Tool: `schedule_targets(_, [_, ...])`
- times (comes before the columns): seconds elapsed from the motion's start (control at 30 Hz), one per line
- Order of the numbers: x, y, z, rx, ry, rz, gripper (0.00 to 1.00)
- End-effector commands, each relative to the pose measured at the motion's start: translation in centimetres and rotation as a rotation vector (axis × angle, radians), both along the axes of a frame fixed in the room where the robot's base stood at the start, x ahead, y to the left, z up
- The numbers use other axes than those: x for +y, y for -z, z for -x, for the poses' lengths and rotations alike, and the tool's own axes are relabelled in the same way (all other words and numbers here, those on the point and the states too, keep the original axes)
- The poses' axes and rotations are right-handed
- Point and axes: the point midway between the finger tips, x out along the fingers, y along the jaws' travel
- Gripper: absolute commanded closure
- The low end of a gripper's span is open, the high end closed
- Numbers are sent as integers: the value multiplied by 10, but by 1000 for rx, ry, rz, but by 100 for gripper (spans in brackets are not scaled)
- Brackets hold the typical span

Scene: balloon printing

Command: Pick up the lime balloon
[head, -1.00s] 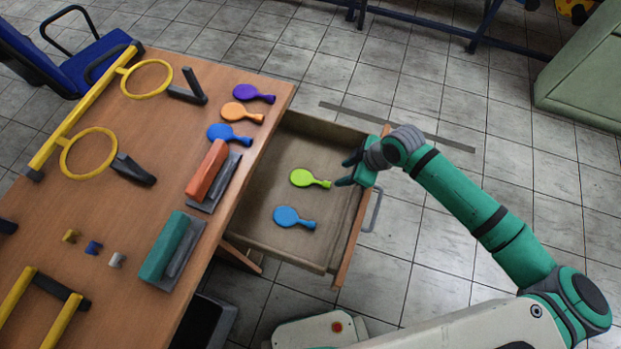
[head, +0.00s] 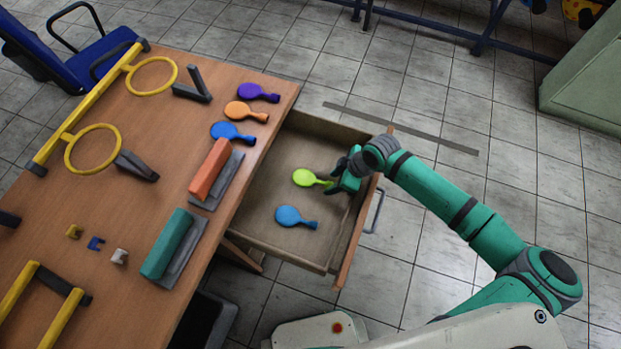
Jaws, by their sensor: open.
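The lime balloon (head: 306,177) lies flat in the open drawer (head: 290,245), its narrow neck pointing right. My gripper (head: 333,176) is inside the drawer's right part, at the neck end of the lime balloon. Its jaws are open and point left, with the neck's tip between or just beside them; I cannot tell which exactly. A blue balloon (head: 291,217) lies in the same drawer, nearer the front of the picture.
The drawer's right front panel (head: 352,240) and handle (head: 375,212) are close to my arm. The wooden table (head: 120,245) at left holds purple, orange and blue balloons (head: 229,132), a red block (head: 209,170) and a green block (head: 167,245).

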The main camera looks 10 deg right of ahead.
Motion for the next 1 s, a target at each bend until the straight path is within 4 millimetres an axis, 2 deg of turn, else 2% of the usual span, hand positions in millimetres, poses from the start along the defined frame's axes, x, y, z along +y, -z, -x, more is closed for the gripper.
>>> schedule_targets(0.13, [5,16,-4,0,1,1,58])
schedule_targets(0.37, [5,18,-4,0,3,1,58])
schedule_targets(0.5, [5,18,-4,0,3,1,89])
schedule_targets(0.53, [5,18,-4,0,3,1,93])
schedule_targets(1.0, [5,12,-4,-1,2,1,93])
